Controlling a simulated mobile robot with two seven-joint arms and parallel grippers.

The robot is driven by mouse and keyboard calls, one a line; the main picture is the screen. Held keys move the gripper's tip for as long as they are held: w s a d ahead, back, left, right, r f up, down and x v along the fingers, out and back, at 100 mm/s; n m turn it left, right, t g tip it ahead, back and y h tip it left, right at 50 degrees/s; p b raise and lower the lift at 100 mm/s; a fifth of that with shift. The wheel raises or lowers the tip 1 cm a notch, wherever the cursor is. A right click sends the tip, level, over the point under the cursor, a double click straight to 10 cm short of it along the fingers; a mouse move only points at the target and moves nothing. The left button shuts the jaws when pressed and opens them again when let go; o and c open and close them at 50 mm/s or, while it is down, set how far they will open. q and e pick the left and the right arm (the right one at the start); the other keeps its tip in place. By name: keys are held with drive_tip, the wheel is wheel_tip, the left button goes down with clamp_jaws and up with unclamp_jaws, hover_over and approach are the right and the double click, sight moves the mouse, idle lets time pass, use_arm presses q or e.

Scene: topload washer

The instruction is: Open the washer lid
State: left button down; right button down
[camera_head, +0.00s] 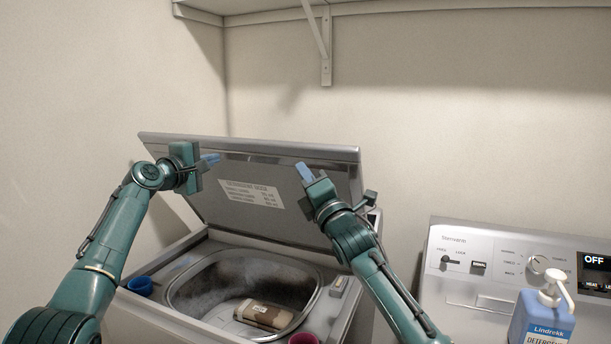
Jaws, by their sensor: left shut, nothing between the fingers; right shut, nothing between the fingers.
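The washer lid (250,176) stands raised and tilted back, with its label side facing me. Below it the washer's tub opening (230,280) is uncovered, and a brown and white package (263,314) shows in it. My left gripper (212,159) is shut and empty in front of the lid's upper left part. My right gripper (304,172) is shut and empty in front of the lid's upper right part. I cannot tell whether either gripper touches the lid.
A blue cup (140,286) sits on the left of the washer top, and a dark red cup (304,339) at its front. A second appliance (470,262) with a blue detergent bottle (540,322) stands at the right. A shelf (400,8) is on the wall above.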

drive_tip(key=shift+r, duration=0.1)
drive_tip(key=shift+w+d+r, duration=0.2)
drive_tip(key=shift+w+r, duration=0.2)
drive_tip(key=shift+w, duration=0.1)
drive_tip(key=shift+w+d+r, duration=0.2)
drive_tip(key=shift+w+r, duration=0.2)
drive_tip(key=shift+w, duration=0.1)
use_arm(q)
drive_tip(key=c, duration=1.3)
unclamp_jaws()
